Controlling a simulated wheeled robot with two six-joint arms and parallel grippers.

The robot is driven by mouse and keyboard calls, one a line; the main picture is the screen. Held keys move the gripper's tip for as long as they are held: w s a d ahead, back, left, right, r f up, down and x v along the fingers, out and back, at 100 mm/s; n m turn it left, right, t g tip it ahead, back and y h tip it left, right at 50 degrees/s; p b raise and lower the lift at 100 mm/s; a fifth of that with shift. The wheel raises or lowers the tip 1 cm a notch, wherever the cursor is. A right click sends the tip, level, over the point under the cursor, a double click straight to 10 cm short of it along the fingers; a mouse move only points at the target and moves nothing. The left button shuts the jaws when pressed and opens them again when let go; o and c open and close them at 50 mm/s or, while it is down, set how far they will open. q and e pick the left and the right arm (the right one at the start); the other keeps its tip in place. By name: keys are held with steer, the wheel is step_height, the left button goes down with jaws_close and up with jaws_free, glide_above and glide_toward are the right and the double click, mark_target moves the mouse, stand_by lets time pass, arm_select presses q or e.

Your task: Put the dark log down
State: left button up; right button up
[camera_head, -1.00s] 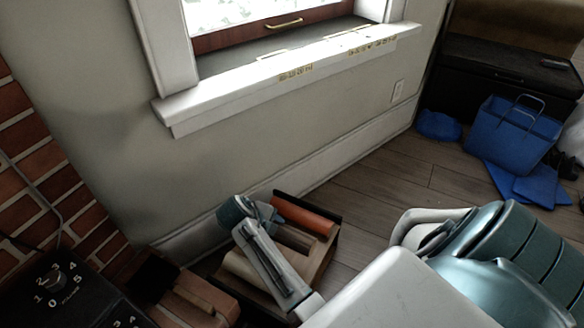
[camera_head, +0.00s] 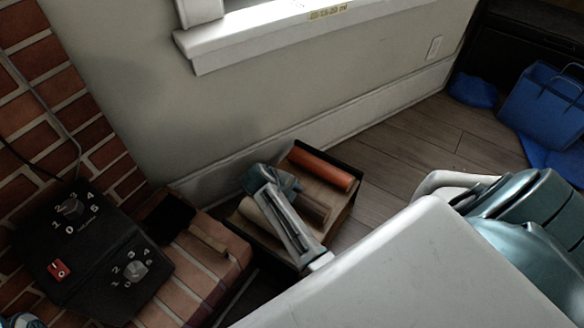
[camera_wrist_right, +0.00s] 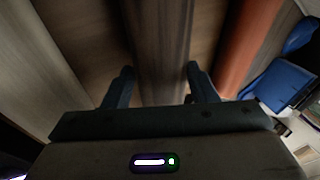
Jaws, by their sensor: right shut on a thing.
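The dark log (camera_head: 313,207) is brown and lies between a pale log (camera_head: 254,216) and an orange-red log (camera_head: 321,169), within the outline of a low, dark-edged box (camera_head: 339,199). In the right wrist view the dark log (camera_wrist_right: 163,35) runs lengthwise between the fingers of my right gripper (camera_wrist_right: 159,74), which is shut on it. In the head view my right wrist hides part of the dark log and of the pale log. I cannot tell whether the dark log touches the box floor. My left gripper is not clearly seen.
A black control panel with dials (camera_head: 95,245) and a brick ledge (camera_head: 190,275) stand left of the box. The wall and white baseboard (camera_head: 375,105) are behind it. A blue bag (camera_head: 545,105) stands far right.

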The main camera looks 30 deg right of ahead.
steer(key=o, duration=1.6)
steer(key=shift+c, duration=0.2)
